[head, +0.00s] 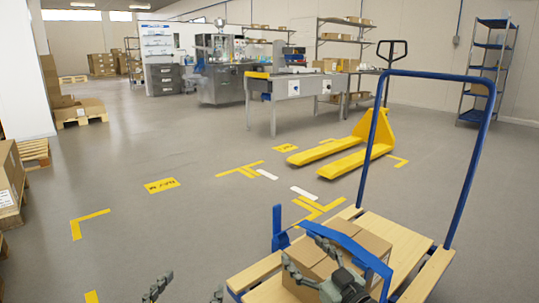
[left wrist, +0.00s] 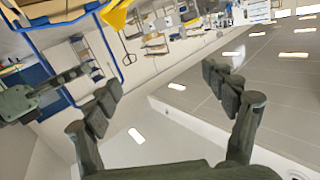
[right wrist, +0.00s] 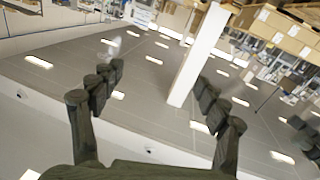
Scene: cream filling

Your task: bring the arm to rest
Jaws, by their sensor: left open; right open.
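My left gripper (head: 187,290) is low at the bottom edge of the head view, with only its fingertips showing. Its fingers stand wide apart with nothing between them, as the left wrist view (left wrist: 163,84) also shows. My right gripper (head: 304,252) is further right, in front of the cart in the picture and overlapping the carton on it. It is open and empty in the right wrist view (right wrist: 158,78). Whether it touches the carton is unclear. Part of my other gripper shows at the left edge of the left wrist view.
A cart (head: 405,242) with a wooden deck and blue handle stands close at the right, bearing a cardboard carton (head: 372,244) and blue brackets. A yellow pallet jack (head: 375,135) stands behind it. Boxes on pallets (head: 8,185) line the left. The middle floor is clear.

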